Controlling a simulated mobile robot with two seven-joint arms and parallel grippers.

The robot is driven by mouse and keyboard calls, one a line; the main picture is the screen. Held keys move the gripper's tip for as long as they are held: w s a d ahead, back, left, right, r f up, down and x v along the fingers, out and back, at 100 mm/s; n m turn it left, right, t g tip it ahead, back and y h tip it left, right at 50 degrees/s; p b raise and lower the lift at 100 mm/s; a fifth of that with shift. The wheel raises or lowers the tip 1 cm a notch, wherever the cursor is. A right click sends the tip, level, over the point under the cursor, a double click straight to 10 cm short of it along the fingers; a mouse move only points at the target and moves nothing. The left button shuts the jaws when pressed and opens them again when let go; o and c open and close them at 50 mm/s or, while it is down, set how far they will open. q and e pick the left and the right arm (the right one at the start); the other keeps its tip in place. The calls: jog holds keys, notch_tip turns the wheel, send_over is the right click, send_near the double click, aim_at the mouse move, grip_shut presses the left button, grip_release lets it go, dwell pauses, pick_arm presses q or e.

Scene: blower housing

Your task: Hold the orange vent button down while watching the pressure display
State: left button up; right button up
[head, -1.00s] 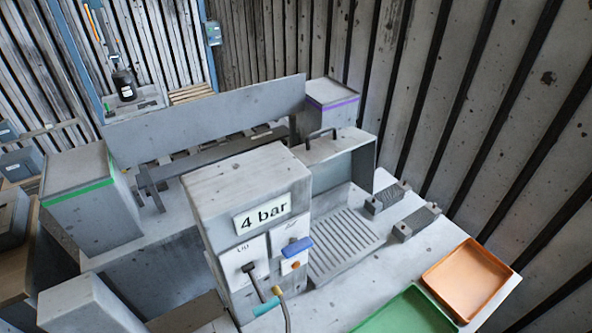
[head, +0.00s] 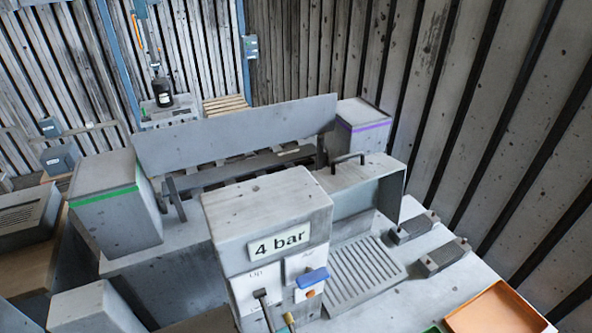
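The pressure display (head: 279,243) is a white plate on the front of a grey box-shaped housing (head: 262,207) in the head view, and it reads "4 bar". The orange vent button (head: 310,293) is a small round spot on a white panel at the lower right of the housing front, just below a blue lever (head: 311,278). Nothing is seen touching the button. Whether it is pressed in cannot be told. Neither of my grippers shows in this view.
A black lever (head: 261,296) sticks out left of the button. A ribbed plate (head: 352,275) and two dark grey blocks (head: 445,255) lie to the right. An orange tray (head: 497,312) is at the lower right. A green-striped box (head: 115,205) stands left.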

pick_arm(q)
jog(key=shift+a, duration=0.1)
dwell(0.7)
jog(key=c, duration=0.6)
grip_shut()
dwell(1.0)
